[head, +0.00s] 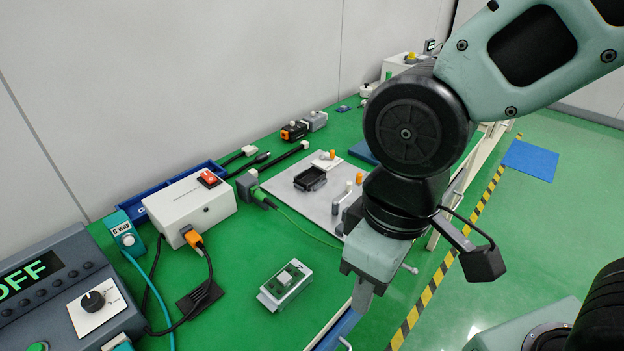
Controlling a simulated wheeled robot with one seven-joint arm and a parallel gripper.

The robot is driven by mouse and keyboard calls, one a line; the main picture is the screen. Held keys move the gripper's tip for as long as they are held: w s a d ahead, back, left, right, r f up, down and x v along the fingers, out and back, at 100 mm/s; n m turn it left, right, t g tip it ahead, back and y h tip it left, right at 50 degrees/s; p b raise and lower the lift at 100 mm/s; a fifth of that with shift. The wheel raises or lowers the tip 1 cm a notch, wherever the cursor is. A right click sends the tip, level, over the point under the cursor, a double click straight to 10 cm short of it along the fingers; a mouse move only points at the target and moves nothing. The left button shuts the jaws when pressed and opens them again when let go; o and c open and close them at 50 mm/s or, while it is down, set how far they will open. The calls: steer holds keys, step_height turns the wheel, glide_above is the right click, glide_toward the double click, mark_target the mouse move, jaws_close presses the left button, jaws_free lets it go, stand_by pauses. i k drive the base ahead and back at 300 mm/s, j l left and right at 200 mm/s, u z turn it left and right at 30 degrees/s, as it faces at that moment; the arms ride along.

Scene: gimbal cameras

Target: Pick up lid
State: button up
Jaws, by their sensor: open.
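My gripper (362,296) hangs down over the right edge of the green table, seen mostly side-on. It is open, with nothing visible between its fingers. No part is clearly recognisable as the lid. A flat black piece (200,299) lies on the table left of my gripper, partly crossed by cables. A small open black box (310,179) sits on a grey plate, farther back. A light grey unit with a green board (286,285) lies on the table just left of my gripper, apart from it.
The grey plate (287,190) carries several small posts; my arm hides its right side. A white box with a red switch (190,206) and a dark control panel reading OFF (70,290) stand at left. Cables cross the left side. The table between unit and plate is mostly clear.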

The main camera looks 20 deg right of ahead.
mark_target(213, 292)
steer(key=j, duration=1.7)
